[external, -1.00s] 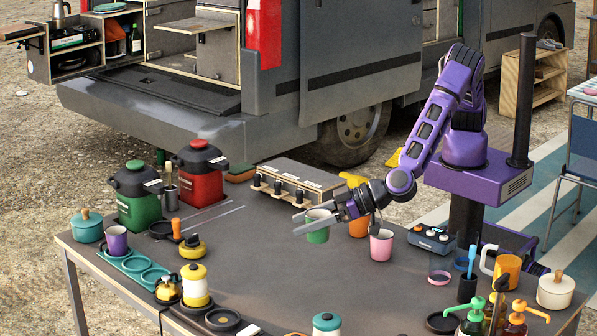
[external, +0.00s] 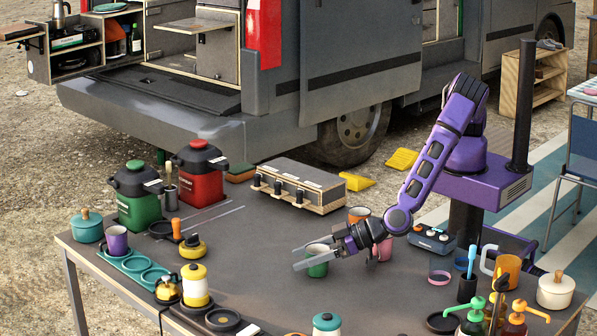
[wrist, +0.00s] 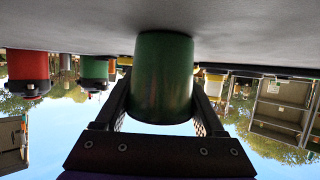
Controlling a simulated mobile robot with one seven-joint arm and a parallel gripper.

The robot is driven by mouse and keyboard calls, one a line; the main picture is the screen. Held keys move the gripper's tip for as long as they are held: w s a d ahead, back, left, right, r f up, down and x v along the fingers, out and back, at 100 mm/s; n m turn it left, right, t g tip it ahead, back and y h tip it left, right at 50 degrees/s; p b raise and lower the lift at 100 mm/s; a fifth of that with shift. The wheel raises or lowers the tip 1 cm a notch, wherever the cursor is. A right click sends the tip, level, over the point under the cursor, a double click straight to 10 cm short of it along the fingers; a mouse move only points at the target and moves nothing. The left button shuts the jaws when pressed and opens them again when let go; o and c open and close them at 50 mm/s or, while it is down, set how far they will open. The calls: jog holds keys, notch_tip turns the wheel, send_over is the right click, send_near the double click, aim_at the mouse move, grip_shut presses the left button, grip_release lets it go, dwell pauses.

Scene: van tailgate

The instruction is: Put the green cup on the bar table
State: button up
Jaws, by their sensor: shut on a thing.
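The green cup (external: 317,268) is upright between the fingers of my gripper (external: 300,257), which is shut on it, above the middle of the dark table (external: 250,262). In the wrist view, which is upside down, the cup (wrist: 163,80) fills the space between both fingers. Its narrower base meets the grey tabletop (wrist: 80,25) or is very close to it; I cannot tell whether it rests there. The fingers cover part of its side.
A pink cup (external: 383,250) and an orange cup (external: 358,214) stand close behind my gripper, partly hidden by it. The tabletop around the green cup is clear.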

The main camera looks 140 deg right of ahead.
jog(key=o, duration=1.4)
jog(key=shift+a+r, duration=0.1)
jog(key=shift+r, duration=0.15)
jog(key=p+v, duration=0.1)
jog(key=v, duration=1.1)
